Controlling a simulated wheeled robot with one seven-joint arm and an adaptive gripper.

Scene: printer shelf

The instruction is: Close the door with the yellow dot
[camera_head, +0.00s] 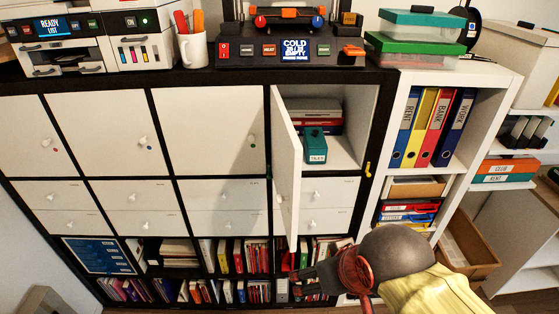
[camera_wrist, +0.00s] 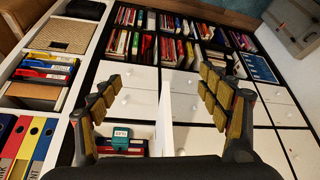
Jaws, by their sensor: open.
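One white cabinet door (camera_head: 287,165) stands open, swung outward on the left side of its compartment. I see it nearly edge-on, and no yellow dot shows on its visible side. The other closed doors carry red, blue and green dots. In the wrist view, the open door (camera_wrist: 164,125) is a pale upright panel between my finger pads, with clear space on both sides. My gripper (camera_head: 318,280) is low in front of the shelf, below the open door. In the wrist view my gripper (camera_wrist: 162,76) is open and empty, its fingers wide apart.
The open compartment holds a teal box (camera_head: 315,146) and stacked boxes (camera_head: 322,118). A small yellow item (camera_head: 367,170) is on the post to its right. White drawers (camera_head: 330,192) lie below, then book rows. A binder shelf (camera_head: 401,105) stands at right.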

